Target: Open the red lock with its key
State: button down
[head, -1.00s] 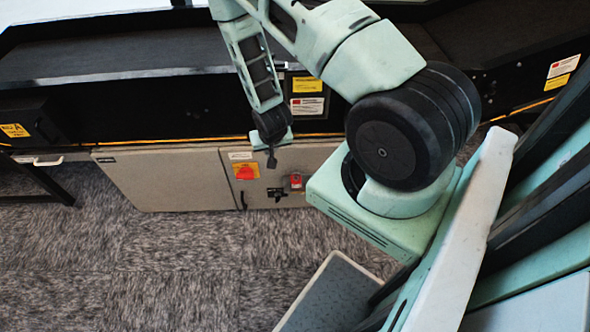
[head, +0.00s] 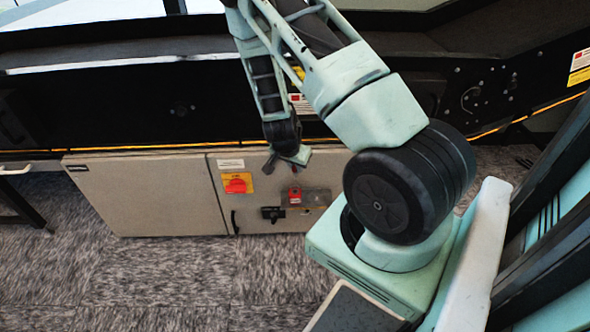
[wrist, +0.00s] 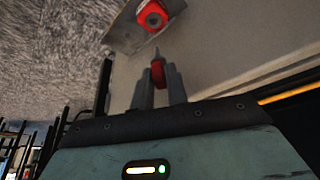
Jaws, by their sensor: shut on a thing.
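The red lock (head: 295,195) hangs on the front of the beige cabinet, right of the black handle latch. In the wrist view, a round red part that appears to be the lock (wrist: 152,17) shows at the top, on a greyish plate. My gripper (wrist: 158,76) is shut on a key with a red head (wrist: 158,73). The key's thin dark tip points up in the wrist view, toward the lock, with a gap between them.
A red rotary switch on a yellow plate (head: 238,184) is left of the lock. A black latch (head: 272,213) sits below and left of it. The black conveyor (head: 120,110) runs above the cabinet (head: 140,195). Carpeted floor in front is clear.

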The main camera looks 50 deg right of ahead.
jog(key=shift+f+b, duration=3.55)
jog(key=shift+f, duration=0.4)
jog(key=shift+n+t+b, duration=0.6)
jog(key=shift+n+b, duration=0.6)
jog(key=shift+n, duration=0.3)
jog(key=n, duration=0.1)
jog(key=n+t+y, duration=0.1)
jog(key=shift+s+d+r+n, duration=0.1)
jog(key=shift+r+n, duration=0.05)
jog(key=shift+n, duration=0.25)
jog(key=n+y+p, duration=0.1)
jog(key=n, duration=0.3)
jog(key=shift+r+t, duration=0.15)
jog(key=shift+t, duration=0.25)
jog(key=shift+n+t+y+p, duration=0.3)
jog(key=shift+n+y+p, duration=0.25)
jog(key=shift+n, duration=0.75)
jog(key=shift+r+p, duration=2.2)
jog(key=shift+r, duration=0.2)
